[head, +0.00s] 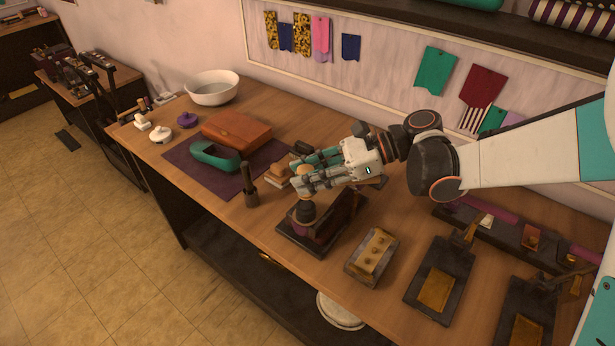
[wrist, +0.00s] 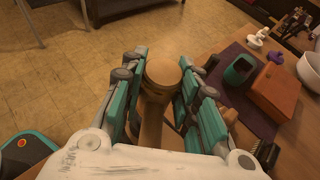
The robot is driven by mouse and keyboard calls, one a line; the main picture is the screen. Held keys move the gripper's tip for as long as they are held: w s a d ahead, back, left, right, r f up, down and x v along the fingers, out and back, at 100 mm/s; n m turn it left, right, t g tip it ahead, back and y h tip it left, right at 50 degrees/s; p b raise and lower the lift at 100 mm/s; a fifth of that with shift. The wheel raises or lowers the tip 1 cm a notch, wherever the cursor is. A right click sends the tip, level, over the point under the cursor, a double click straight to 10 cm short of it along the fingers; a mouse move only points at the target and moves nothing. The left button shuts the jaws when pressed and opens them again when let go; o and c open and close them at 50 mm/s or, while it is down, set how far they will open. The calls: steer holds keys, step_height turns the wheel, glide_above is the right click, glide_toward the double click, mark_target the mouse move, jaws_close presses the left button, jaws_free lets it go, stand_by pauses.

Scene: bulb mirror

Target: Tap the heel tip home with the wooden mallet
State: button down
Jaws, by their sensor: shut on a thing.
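My gripper (head: 312,179) is shut on the wooden mallet. In the wrist view the mallet's pale round end (wrist: 162,72) shows between the teal-sided fingers (wrist: 158,92), with a wooden shaft (wrist: 150,128) running back below it. In the head view only a small tan part of the mallet (head: 305,170) shows between the fingers. Directly below the fingers in that view, a dark round-topped piece (head: 303,211) stands on a dark stand (head: 318,248). It may be the heel; I cannot make out its tip. I cannot tell whether the mallet touches it.
A dark upright tool (head: 249,187) stands left of the stand. A brass-topped block (head: 372,254) lies to its right, with dark plates (head: 440,270) beyond. A purple mat (head: 187,163) carries a teal piece (head: 214,156) and a brown leather case (head: 236,131). A white bowl (head: 212,88) stands behind.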

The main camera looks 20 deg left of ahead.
steer(key=shift+r, duration=0.8)
step_height(320, 180, up, 4)
steer(key=p, duration=0.3)
steer(key=shift+f, duration=0.1)
steer(key=shift+f+b, duration=1)
steer(key=shift+f, duration=0.35)
steer(key=shift+f+b, duration=0.2)
steer(key=shift+b, duration=0.1)
